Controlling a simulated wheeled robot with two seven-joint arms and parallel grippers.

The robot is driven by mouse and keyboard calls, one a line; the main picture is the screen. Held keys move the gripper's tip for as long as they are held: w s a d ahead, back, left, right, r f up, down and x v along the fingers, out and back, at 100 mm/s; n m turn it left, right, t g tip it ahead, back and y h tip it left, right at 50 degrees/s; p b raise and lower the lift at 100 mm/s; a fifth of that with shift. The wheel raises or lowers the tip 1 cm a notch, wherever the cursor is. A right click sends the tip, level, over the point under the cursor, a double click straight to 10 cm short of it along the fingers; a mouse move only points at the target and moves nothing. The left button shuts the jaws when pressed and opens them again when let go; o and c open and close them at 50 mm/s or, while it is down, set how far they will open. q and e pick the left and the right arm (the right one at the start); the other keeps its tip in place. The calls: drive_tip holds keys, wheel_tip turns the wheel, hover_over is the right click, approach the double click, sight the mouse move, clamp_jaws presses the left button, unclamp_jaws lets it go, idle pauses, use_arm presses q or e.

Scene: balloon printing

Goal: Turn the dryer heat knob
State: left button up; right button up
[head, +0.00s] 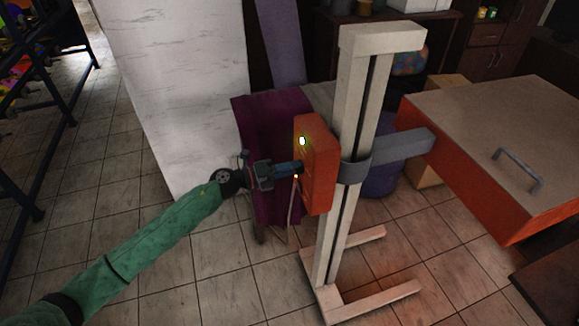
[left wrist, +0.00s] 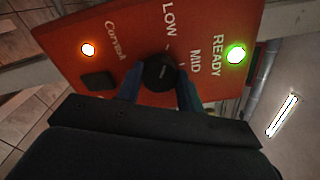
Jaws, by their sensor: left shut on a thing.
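The dryer's orange control box (head: 319,165) is mounted on the pale upright stand. In the left wrist view its panel (left wrist: 120,62) carries a round black heat knob (left wrist: 160,72) with LOW and MID marks beside it. My left gripper (head: 297,168) is at the panel face, and in the left wrist view its fingers (left wrist: 158,90) are on either side of the knob, shut on it. A green light (left wrist: 236,54) by READY and an orange light (left wrist: 88,49) are lit. Which mark the knob points at is hard to tell. My right gripper is not in view.
The pale stand (head: 350,150) has feet spreading on the tiled floor. The dryer's flat orange-sided head (head: 480,130), with a handle on top, juts out to the right. A white panel (head: 175,90) and a purple cloth (head: 262,150) stand behind my left arm. Shelving is at far left.

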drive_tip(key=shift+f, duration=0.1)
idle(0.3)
use_arm(q)
drive_tip(key=o, duration=1)
drive_tip(key=shift+w, duration=0.1)
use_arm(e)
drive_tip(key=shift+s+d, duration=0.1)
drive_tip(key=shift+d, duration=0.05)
use_arm(q)
drive_tip(key=b+v, duration=0.3)
drive_tip(key=v, duration=0.5)
drive_tip(key=shift+b, duration=0.35)
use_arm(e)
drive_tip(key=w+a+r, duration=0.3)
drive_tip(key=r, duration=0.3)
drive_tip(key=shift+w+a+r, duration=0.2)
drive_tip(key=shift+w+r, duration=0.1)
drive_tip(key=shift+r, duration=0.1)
